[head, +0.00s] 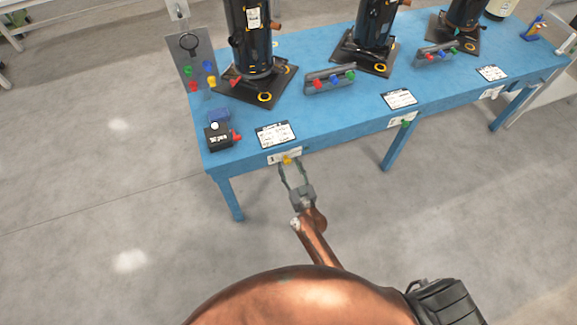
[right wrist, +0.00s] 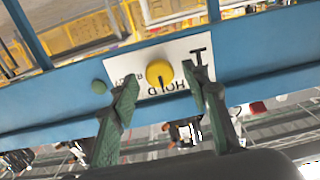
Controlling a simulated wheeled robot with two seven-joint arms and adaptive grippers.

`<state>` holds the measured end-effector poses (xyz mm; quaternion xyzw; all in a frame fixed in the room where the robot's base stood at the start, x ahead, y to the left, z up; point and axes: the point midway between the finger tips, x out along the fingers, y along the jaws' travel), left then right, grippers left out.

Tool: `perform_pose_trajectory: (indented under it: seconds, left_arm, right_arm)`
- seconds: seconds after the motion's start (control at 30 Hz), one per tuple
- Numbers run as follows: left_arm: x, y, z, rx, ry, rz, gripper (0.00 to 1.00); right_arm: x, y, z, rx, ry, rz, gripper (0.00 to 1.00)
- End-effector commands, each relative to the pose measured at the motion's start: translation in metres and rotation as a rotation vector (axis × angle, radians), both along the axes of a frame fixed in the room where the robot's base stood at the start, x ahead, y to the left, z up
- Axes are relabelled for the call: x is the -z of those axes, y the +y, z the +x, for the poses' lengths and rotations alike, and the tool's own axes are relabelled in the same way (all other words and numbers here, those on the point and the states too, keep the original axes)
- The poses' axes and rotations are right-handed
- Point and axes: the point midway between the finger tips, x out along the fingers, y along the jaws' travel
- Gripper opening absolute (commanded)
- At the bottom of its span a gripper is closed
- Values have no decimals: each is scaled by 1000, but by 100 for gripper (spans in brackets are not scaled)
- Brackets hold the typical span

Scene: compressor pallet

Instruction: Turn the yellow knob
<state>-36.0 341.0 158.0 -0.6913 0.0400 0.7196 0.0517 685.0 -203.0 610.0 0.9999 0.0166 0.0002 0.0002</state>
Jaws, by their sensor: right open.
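The yellow knob (head: 287,160) sits on a white label plate (head: 272,160) on the front edge of the blue table. In the right wrist view the round yellow knob (right wrist: 159,73) shows upside down, with a small dark mark on its face and the word HOLD beside it. My right gripper (head: 291,166) is open in front of the knob. In the right wrist view its two green fingers (right wrist: 158,85) stand apart on either side of the knob, with visible gaps and no clear contact. My left gripper is not in view.
The blue table (head: 350,113) bears several black compressors, such as the near one (head: 252,40), button boxes (head: 330,80), and a black box with a red part (head: 219,136). A green knob (head: 405,124) is further right on the edge. The floor in front is clear.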

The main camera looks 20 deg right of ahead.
Motion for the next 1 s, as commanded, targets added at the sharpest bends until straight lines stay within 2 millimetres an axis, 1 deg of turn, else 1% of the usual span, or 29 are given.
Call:
perform_pose_trajectory:
  seconds: [0.27,0.37,0.87,0.9,1.0]
  left_arm:
    - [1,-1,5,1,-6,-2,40]
    - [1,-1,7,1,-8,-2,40]
    - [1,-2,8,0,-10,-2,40]
    - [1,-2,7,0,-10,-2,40]
    - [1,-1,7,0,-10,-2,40]
  right_arm:
    - [0,0,2,-1,0,0,43]
    - [0,0,2,-1,0,0,37]
    - [0,1,2,-1,1,0,3]
    - [0,1,2,-1,1,0,1]
    - [0,1,2,-1,1,4,1]
